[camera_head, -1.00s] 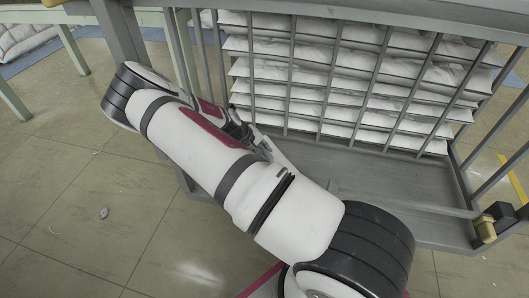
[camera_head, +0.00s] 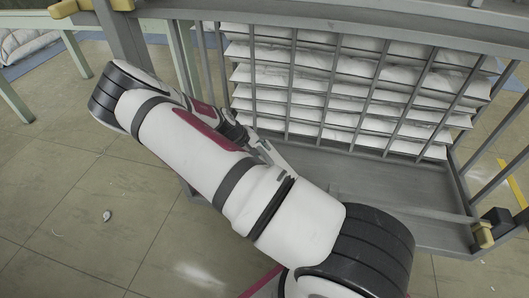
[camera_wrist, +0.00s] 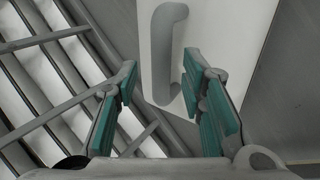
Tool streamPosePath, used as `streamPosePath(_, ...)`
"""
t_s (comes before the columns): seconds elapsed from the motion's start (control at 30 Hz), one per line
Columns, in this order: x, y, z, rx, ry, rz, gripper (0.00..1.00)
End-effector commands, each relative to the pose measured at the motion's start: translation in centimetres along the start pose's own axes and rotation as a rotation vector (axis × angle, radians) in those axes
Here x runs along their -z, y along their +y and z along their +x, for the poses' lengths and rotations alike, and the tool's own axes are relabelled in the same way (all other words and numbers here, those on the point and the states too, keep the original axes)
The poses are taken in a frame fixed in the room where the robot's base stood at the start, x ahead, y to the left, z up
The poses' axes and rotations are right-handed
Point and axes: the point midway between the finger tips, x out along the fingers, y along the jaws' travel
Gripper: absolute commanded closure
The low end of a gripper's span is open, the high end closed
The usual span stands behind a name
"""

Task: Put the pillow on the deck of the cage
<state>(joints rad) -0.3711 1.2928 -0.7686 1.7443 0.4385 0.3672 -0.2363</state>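White pillows (camera_head: 358,58) lie in several flat stacked rows behind the grey bars of the cage (camera_head: 335,70). The cage deck (camera_head: 370,185) is a flat grey surface in front of the stacks, bare where it shows. In the head view my gripper (camera_head: 274,158) is over the deck's left part, mostly hidden by my arm. In the wrist view my gripper (camera_wrist: 160,92) is open, its teal-padded fingers apart, with no pillow between them. White pillows (camera_wrist: 67,68) also show behind bars at the left there. A white panel with a grey rounded bar (camera_wrist: 168,45) lies beyond the fingertips.
A cage post (camera_head: 122,35) stands close to my arm at the upper left. Yellow-and-black fittings (camera_head: 485,232) are at the cage's right corner. A pale green table frame (camera_head: 75,50) stands at the far left. The tiled floor at left is clear except for a small scrap (camera_head: 107,216).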

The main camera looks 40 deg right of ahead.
Motion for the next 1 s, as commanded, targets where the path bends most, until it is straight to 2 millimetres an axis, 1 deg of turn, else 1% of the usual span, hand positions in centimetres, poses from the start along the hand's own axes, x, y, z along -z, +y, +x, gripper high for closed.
streamPosePath(0.03, 0.0, 0.2, -1.6, 0.0, 0.002, -0.002, 0.63)
streamPosePath(0.2, 0.1, 0.1, -4.9, 0.0, 0.002, -0.001, 0.63)
streamPosePath(0.3, 0.0, 0.1, -6.4, 0.0, 0.001, -0.001, 0.63)
streamPosePath(0.4, 0.0, 0.1, -7.4, 0.0, 0.0, -0.001, 0.63)
streamPosePath(0.6, 0.0, 0.0, -8.2, 0.0, -0.001, 0.0, 0.63)
streamPosePath(1.0, 0.0, 0.0, -8.1, 0.0, -0.001, 0.0, 0.63)
